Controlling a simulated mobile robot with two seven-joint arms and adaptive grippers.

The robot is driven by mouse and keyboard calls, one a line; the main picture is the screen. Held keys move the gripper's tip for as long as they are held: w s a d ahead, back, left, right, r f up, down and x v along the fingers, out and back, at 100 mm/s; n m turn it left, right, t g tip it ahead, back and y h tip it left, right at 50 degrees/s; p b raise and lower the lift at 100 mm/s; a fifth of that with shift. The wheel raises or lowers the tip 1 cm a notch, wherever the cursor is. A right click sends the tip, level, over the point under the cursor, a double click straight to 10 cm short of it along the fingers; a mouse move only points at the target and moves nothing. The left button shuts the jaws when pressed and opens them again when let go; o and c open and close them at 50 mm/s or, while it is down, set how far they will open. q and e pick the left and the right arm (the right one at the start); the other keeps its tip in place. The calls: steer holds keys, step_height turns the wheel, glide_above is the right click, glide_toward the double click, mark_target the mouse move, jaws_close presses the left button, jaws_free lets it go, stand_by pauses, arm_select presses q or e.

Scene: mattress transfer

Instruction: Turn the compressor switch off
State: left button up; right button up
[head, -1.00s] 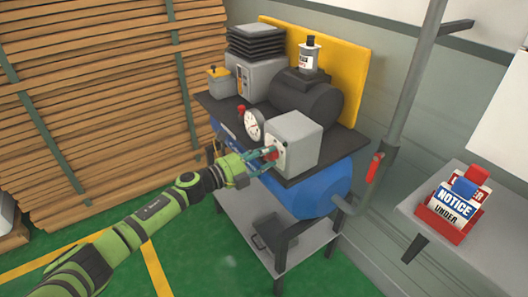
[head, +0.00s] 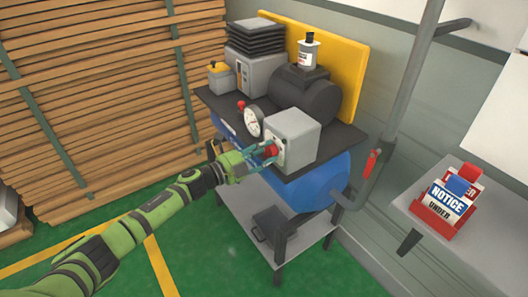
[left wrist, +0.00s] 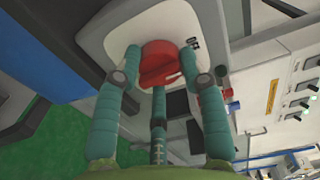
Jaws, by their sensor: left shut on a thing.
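The compressor's grey switch box (head: 295,138) sits at the front of the machine's black top. Its red rotary switch (head: 270,150) is on the face toward my left arm. The red switch knob (left wrist: 161,64) also shows in the left wrist view, on a pale plate (left wrist: 120,38). My left gripper (head: 262,154) is at the knob, with its teal fingers on either side of it. In the left wrist view the gripper (left wrist: 160,68) is shut on the red knob. Part of the knob is hidden by the fingers. My right gripper is not in view.
A pressure gauge (head: 253,121) stands just left of the switch box. The blue tank (head: 310,185) is below it. A grey pipe with a red valve handle (head: 372,163) rises at the right. A side table (head: 408,212) holds a red sign box (head: 445,205). Green floor is open at front.

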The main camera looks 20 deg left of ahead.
arm_select(q)
steer(key=shift+w+a+r, duration=0.25)
steer(key=shift+a+r, duration=0.05)
steer(key=shift+r, duration=0.05)
steer(key=o, duration=1.2)
steer(key=shift+c, duration=0.2)
steer(key=shift+f, duration=0.25)
steer(key=shift+s, duration=0.15)
steer(key=v, duration=1.1)
steer(key=shift+s+a, duration=0.25)
steer(key=shift+a, duration=0.05)
steer(key=shift+f, duration=0.1)
